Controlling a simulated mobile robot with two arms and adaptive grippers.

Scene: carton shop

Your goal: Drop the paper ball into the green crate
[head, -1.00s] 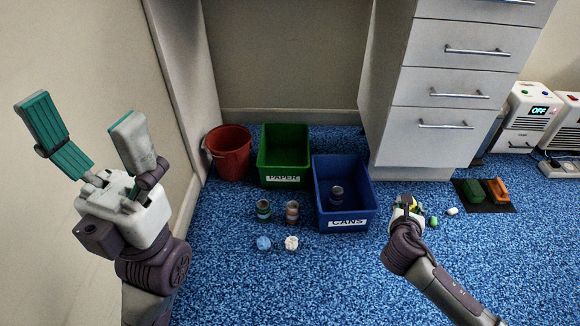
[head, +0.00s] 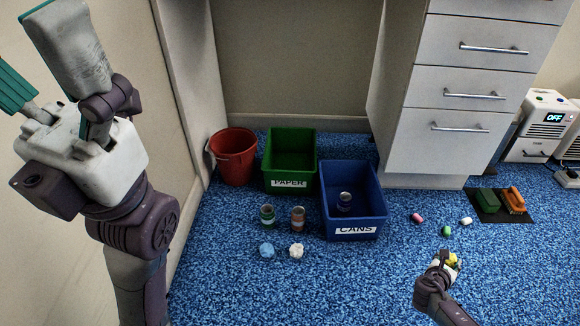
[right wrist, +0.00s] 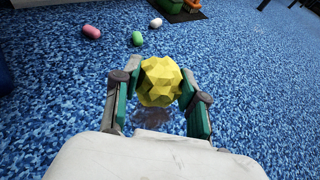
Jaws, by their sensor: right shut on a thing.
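My right gripper (head: 447,260) is shut on a yellow crumpled paper ball (right wrist: 160,82), above the floor right of the blue crate. In the right wrist view, the fingers of this gripper (right wrist: 160,88) press it from both sides, and a shadow lies beneath it. The green crate (head: 291,136), labelled PAPER, stands at the back, up and left of this gripper. I see no paper ball inside it. A light blue crumpled ball (head: 267,250) and a white one (head: 296,250) lie on the floor in front. My left gripper (head: 38,75) is raised at the far left, open and empty.
The blue crate (head: 355,234), labelled CANS, holds a can (head: 345,200) and stands between my right gripper and the green crate. A red bucket (head: 235,158) stands left. Two cans (head: 267,216) stand in front. Pink (head: 417,218), green and white pieces lie right.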

